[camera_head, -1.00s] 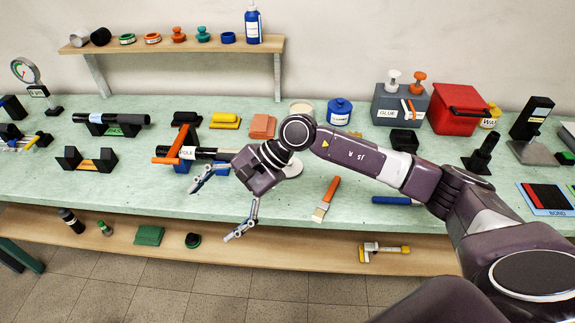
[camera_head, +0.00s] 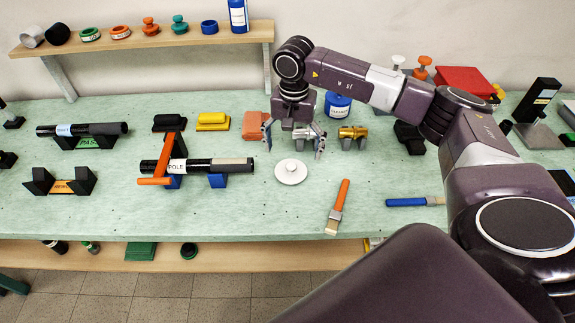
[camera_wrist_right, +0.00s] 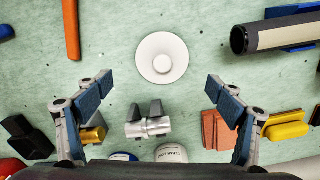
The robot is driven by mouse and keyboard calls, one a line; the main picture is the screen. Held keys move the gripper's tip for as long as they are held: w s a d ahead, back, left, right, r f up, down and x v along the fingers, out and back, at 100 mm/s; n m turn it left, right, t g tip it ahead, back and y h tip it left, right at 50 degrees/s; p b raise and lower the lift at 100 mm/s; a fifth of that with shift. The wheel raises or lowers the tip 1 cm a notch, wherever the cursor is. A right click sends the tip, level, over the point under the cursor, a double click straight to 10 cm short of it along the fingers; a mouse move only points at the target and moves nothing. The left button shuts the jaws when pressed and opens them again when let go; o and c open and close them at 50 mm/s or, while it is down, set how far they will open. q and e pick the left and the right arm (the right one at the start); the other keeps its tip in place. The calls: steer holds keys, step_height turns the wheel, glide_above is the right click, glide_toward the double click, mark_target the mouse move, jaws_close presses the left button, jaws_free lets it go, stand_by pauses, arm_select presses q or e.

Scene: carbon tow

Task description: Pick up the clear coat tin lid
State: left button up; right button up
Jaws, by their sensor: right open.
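The clear coat tin lid is a white round disc with a knob on top (camera_head: 291,171). It lies flat on the green bench, and the right wrist view shows it from above (camera_wrist_right: 162,57). My right gripper (camera_head: 294,143) points down above the bench, just behind the lid in the head view. Its two fingers are spread with nothing between them, and the lid lies just beyond the fingertips in the wrist view. The tin labelled clear coat (camera_wrist_right: 171,153) shows at the wrist view's bottom edge. My left gripper is not in view.
A black pole (camera_head: 235,165) rests on blue supports left of the lid. An orange-handled brush (camera_head: 338,205) lies to the right. A brass-coloured part (camera_head: 352,134), a salmon block (camera_head: 256,125) and a blue jar (camera_head: 337,105) stand behind. Bench in front of the lid is clear.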

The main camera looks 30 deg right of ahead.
mark_target(291, 165)
steer(key=f, duration=0.1)
steer(key=f+p, duration=0.2)
steer(key=shift+s+a, duration=0.2)
steer(key=shift+a, duration=0.1)
step_height(291, 165, down, 2)
steer(key=shift+w+f, duration=0.15)
steer(key=shift+f, duration=0.3)
steer(key=c, duration=2)
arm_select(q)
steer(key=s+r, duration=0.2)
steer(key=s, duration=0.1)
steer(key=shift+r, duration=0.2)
arm_select(e)
steer(key=shift+c, duration=0.2)
